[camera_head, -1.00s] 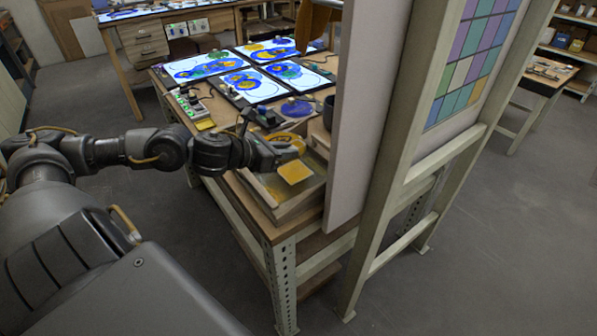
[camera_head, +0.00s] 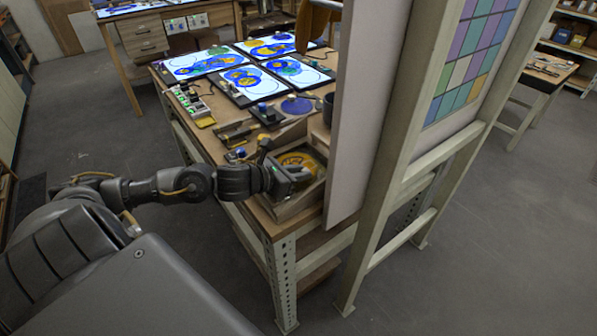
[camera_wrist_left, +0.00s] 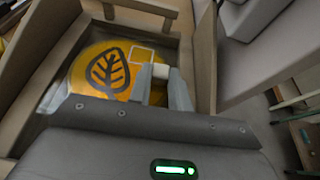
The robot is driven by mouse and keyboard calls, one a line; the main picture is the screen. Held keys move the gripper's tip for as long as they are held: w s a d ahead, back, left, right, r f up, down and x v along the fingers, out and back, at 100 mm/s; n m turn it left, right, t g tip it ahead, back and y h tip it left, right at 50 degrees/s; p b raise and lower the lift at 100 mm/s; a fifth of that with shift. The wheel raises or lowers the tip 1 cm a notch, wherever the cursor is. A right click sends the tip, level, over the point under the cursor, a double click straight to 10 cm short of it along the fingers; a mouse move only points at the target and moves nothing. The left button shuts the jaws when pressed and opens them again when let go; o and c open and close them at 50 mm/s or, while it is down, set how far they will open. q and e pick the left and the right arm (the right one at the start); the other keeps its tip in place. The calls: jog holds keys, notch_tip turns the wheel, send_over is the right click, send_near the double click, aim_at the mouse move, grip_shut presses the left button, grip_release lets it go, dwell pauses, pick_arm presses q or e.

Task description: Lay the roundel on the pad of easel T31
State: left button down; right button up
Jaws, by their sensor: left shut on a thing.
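The roundel (camera_head: 298,160) is an amber disc with a dark leaf motif. In the left wrist view the roundel (camera_wrist_left: 92,70) lies within the walls of a wooden frame (camera_wrist_left: 205,60), with a pale square outline on or under it. My left gripper (camera_head: 302,176) is shut at the roundel's near edge. In the left wrist view my left gripper (camera_wrist_left: 158,84) has a small pale piece between its fingers. The pad is not seen clearly under the roundel, and I cannot tell whether the roundel touches it. My right gripper is out of view.
A tall upright panel (camera_head: 365,110) stands close to the right of the frame. Dark tools and a blue disc (camera_head: 297,106) lie behind it on the bench. Several lit panels with blue and yellow painting (camera_head: 250,85) fill the far part.

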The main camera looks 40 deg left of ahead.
pick_arm(q)
jog(key=shift+f, duration=0.1)
jog(key=c, duration=1.3)
grip_release()
